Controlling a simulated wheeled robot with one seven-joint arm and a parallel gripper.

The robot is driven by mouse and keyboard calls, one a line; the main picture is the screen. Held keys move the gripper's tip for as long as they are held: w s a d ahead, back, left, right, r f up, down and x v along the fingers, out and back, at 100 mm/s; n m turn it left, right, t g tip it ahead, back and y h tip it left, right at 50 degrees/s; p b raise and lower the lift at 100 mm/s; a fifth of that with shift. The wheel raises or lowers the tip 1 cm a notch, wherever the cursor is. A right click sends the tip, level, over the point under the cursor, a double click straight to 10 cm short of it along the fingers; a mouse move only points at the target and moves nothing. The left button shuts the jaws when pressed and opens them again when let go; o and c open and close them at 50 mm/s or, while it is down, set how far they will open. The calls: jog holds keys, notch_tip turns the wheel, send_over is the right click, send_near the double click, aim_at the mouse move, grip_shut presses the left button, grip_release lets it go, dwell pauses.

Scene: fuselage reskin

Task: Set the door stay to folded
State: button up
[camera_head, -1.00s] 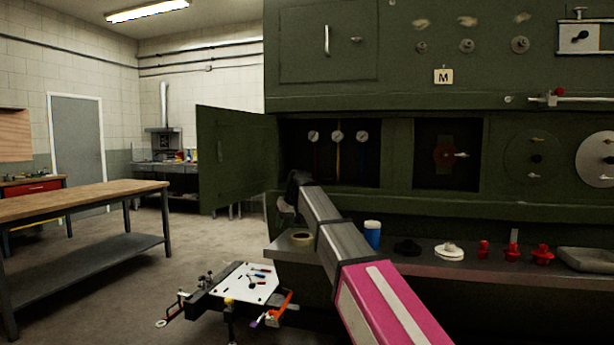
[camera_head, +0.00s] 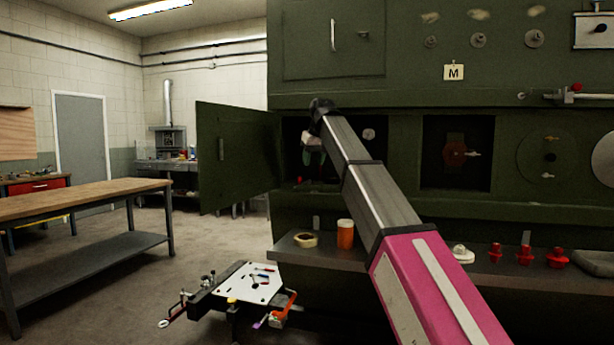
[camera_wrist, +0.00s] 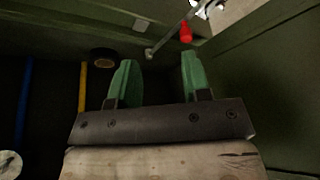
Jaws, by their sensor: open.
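The open green door (camera_head: 222,158) stands swung out to the left of a dark bay in the green panel. In the wrist view a thin grey rod (camera_wrist: 172,36), which looks like the door stay, runs from a round end up to the right. A red knob (camera_wrist: 186,33) shows beside it. My gripper (camera_head: 314,158) is at the bay's opening, pointing downward in the head view. In the wrist view my gripper (camera_wrist: 157,62) has its two green fingers apart, empty, with the rod beyond the fingertips. I cannot tell whether the rod touches them.
Gauges (camera_head: 369,134) and blue and yellow pipes (camera_wrist: 82,88) are inside the bay. A shelf (camera_head: 300,252) below carries a tape roll (camera_head: 306,239), an orange container (camera_head: 345,235) and red knobs (camera_head: 525,254).

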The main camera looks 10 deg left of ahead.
notch_tip(320, 180, up, 4)
jog(key=s+a, duration=0.2)
jog(key=a, duration=0.1)
jog(key=shift+n, duration=0.3)
jog(key=x, duration=1)
jog(key=shift+w+f, duration=0.15)
jog(key=shift+f, duration=0.2)
jog(key=shift+d, duration=0.1)
grip_shut()
